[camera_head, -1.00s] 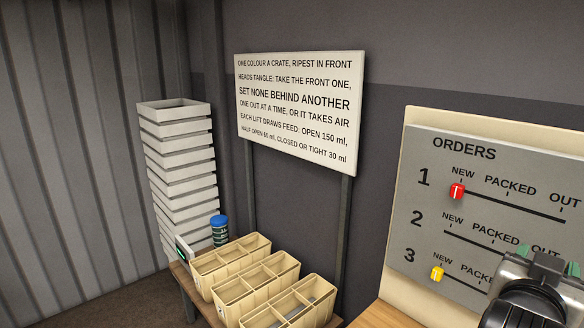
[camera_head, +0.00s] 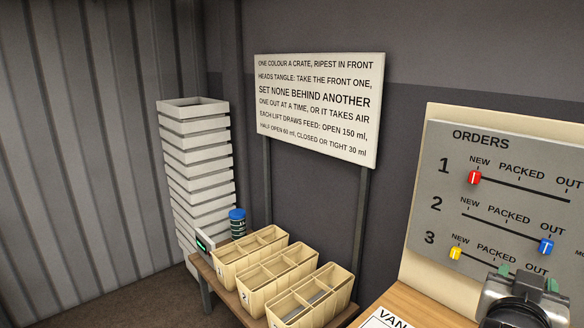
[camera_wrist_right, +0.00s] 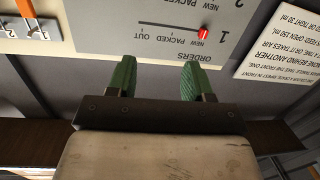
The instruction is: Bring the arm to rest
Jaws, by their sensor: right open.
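My right gripper (camera_head: 526,282) is at the lower right of the head view, in front of the orders board (camera_head: 445,165). The right wrist view shows its two green fingers (camera_wrist_right: 156,80) apart with nothing between them. That view shows the board upside down beyond the fingers. On the board, the red slider (camera_head: 474,177) is at NEW in row 1, the blue slider (camera_head: 546,246) at OUT in row 2, and the yellow slider (camera_head: 455,253) at NEW in row 3. My left gripper is not in view.
Crates (camera_head: 241,283) with compartments stand on a low wooden bench, beside a blue-capped bottle (camera_head: 237,222). Pale stacked crates (camera_head: 198,160) stand behind. A rules sign (camera_head: 318,105) is on posts. A wooden top (camera_head: 402,300) with a VAN sheet (camera_head: 383,320) lies below the board.

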